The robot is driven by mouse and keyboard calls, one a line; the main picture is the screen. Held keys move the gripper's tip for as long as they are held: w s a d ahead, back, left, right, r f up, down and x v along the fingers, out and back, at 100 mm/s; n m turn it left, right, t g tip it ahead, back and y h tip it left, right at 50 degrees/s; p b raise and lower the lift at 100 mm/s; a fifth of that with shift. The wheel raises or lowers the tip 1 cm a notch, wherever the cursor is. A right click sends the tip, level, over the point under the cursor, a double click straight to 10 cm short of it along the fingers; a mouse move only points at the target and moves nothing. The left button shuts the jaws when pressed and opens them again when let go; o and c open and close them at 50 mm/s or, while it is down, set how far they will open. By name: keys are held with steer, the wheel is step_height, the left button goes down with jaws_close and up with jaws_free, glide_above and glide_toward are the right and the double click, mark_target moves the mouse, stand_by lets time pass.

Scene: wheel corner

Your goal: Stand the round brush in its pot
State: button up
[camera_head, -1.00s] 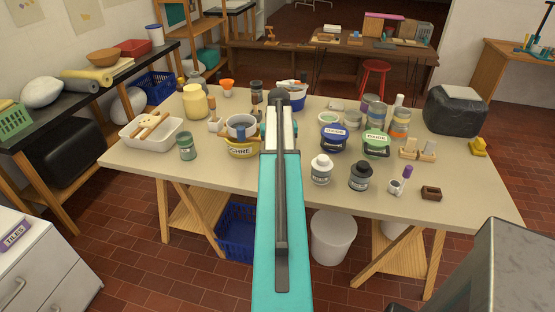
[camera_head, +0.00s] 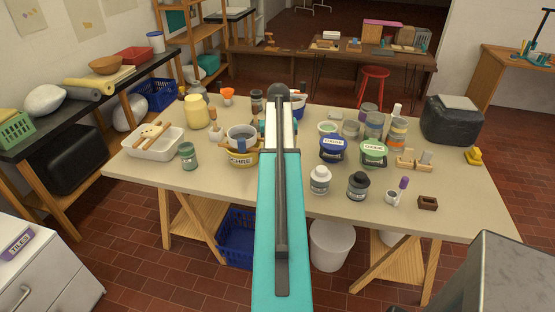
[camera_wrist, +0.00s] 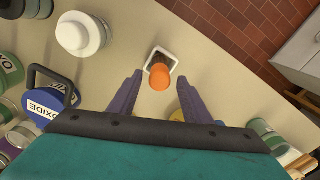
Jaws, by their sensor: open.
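In the wrist view, an orange, round-ended piece (camera_wrist: 160,77) stands out from a small white square pot (camera_wrist: 164,58) with a dark inside. It looks like a brush handle, but I cannot tell if it stands in the pot or in front of it. My gripper (camera_wrist: 158,84) is open, its two purple-grey fingers apart on either side of the orange piece, with no clear contact. In the head view my arm hides the gripper and this spot. A purple-topped piece (camera_head: 404,183) shows by a small white cup (camera_head: 392,198) at the table's right.
A white-lidded jar (camera_wrist: 82,34) and a blue oxide tub (camera_wrist: 50,105) stand left of the gripper in the wrist view.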

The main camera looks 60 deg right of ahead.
steer(key=shift+r+p, duration=1.45)
steer(key=shift+r, duration=1.35)
steer(key=shift+w, duration=0.1)
